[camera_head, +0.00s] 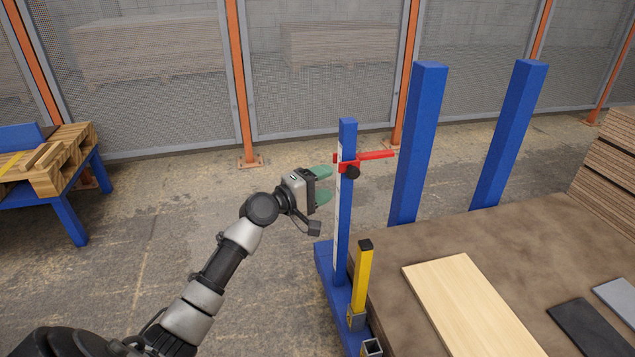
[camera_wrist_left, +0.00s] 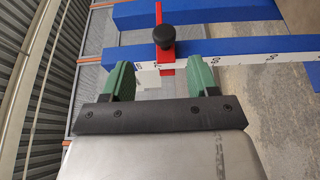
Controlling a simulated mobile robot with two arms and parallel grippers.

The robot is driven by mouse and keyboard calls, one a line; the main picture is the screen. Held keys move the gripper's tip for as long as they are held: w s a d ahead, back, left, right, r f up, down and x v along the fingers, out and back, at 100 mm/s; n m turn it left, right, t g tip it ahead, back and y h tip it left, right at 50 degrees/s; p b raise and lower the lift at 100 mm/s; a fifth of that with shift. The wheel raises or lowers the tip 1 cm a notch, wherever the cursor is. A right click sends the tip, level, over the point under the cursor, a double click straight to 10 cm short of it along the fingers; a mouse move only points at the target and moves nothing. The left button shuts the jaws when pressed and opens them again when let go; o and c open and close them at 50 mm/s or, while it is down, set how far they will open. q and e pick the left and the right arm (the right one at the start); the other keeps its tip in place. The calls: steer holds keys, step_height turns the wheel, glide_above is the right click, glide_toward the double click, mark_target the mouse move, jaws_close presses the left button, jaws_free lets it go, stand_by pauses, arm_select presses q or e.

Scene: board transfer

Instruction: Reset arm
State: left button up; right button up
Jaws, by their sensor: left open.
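My left gripper (camera_head: 322,184) is open, with green fingers, and stands just left of a blue upright post (camera_head: 346,215). The post carries a white scale and a red slider (camera_head: 376,156) with a black knob (camera_head: 351,172). In the left wrist view the open fingers (camera_wrist_left: 158,82) are spread with nothing held between them. The red slider (camera_wrist_left: 158,68) and black knob (camera_wrist_left: 164,36) show beyond the fingertips, in line with the gap. I cannot tell whether the fingers touch the post. My right gripper is not in view.
A brown table (camera_head: 400,275) on the right bears a light wooden board (camera_head: 465,300), dark panels and a board stack (camera_head: 612,160). A yellow post (camera_head: 363,275) and two tall blue posts (camera_head: 415,150) stand near it. Floor at left is clear up to a pallet table (camera_head: 65,215).

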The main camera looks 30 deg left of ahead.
arm_select(q)
steer(key=shift+v, duration=0.8)
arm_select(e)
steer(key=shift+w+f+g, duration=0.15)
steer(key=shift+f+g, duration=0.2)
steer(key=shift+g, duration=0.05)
